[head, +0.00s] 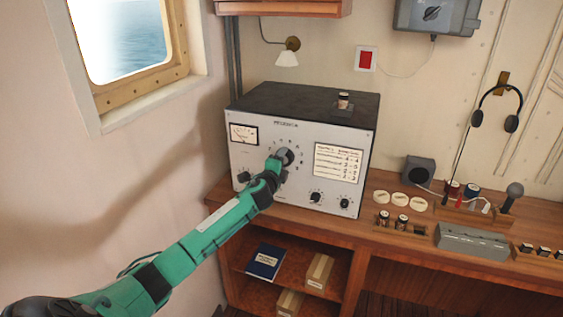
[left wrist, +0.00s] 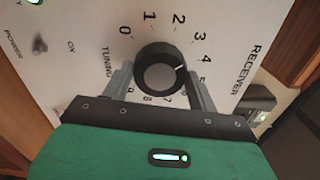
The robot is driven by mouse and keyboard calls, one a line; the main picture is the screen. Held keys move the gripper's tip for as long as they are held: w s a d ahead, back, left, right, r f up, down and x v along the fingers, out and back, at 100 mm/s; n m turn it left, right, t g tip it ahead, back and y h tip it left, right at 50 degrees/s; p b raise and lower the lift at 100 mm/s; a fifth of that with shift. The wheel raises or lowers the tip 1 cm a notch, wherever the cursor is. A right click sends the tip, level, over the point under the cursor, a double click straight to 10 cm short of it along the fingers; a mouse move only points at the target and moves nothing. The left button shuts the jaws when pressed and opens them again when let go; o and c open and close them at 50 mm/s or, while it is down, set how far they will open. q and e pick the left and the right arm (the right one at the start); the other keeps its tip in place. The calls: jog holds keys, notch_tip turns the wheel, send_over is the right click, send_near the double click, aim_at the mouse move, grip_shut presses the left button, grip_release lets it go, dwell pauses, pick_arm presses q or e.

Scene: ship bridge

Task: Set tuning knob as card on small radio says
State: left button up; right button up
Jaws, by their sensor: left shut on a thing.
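The receiver (head: 305,132) is a large box with a pale front panel and dark top, standing on the wooden desk. Its black tuning knob (left wrist: 162,70) sits inside a ring of digits from 0 to 9. The knob's white mark points right, toward about 4 in the left wrist view. My left gripper (head: 283,160) is shut on the tuning knob, one finger on each side. It hides part of the knob in the head view. A white card (head: 338,163) with several lines is on the receiver's front; its text is too small to read. My right gripper is out of view.
Two smaller knobs (head: 316,197) sit low on the panel. A grey box (head: 472,241), a speaker (head: 419,170), white discs and several jars are on the desk at right. A headset (head: 495,105) hangs on the wall.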

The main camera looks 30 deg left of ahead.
pick_arm(q)
jog(key=m+p, duration=0.1)
jog(key=m, duration=0.4)
jog(key=shift+m, duration=0.3)
jog(key=m+p, duration=0.1)
jog(key=m, duration=0.3)
jog(key=shift+m+p, duration=0.4)
jog(key=shift+m, duration=0.3)
jog(key=shift+f, duration=0.1)
jog(key=o, duration=1)
jog(key=shift+c, duration=0.2)
